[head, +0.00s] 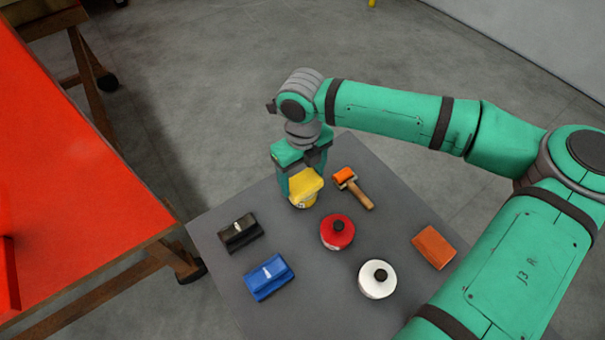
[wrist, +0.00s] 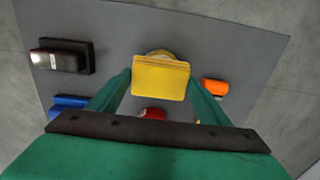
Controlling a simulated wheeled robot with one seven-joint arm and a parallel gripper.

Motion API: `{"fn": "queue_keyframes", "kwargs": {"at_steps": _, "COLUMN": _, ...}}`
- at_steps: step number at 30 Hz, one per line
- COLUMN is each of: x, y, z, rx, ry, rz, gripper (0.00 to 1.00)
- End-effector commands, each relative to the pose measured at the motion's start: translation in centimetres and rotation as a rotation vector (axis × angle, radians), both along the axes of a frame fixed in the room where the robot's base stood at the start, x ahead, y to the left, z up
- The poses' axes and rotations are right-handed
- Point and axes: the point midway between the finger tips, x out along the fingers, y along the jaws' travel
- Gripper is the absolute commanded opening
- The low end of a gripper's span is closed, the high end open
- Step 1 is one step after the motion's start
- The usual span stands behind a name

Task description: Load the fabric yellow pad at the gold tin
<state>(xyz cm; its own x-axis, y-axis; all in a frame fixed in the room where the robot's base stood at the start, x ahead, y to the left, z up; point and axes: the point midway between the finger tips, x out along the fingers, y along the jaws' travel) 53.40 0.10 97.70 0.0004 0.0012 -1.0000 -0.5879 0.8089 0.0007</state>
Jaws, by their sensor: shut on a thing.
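The yellow pad (head: 305,184) is in my gripper (head: 303,181), at the back of the grey table. In the wrist view the pad (wrist: 160,78) sits between the two green fingers (wrist: 160,90), which are shut on its sides. A gold-coloured round tin (head: 304,201) shows just below the pad in the head view. Its rim also shows behind the pad in the wrist view (wrist: 158,53). The pad hides most of the tin. I cannot tell whether the pad touches it.
On the grey table (head: 322,282) are a black block (head: 239,232), a blue block (head: 268,278), a red tin (head: 337,232), a white tin (head: 377,279), an orange pad (head: 433,247) and an orange roller with a wooden handle (head: 354,187). A red-topped table (head: 70,190) stands at left.

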Motion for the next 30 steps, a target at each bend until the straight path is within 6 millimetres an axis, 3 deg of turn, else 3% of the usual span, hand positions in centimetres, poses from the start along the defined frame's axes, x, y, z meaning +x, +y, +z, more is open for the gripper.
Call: {"fn": "queue_keyframes", "kwargs": {"at_steps": 30, "x": -0.01, "y": -0.01, "z": -0.54, "rx": 0.0, "ry": 0.001, "rz": 0.0, "gripper": 0.53}}
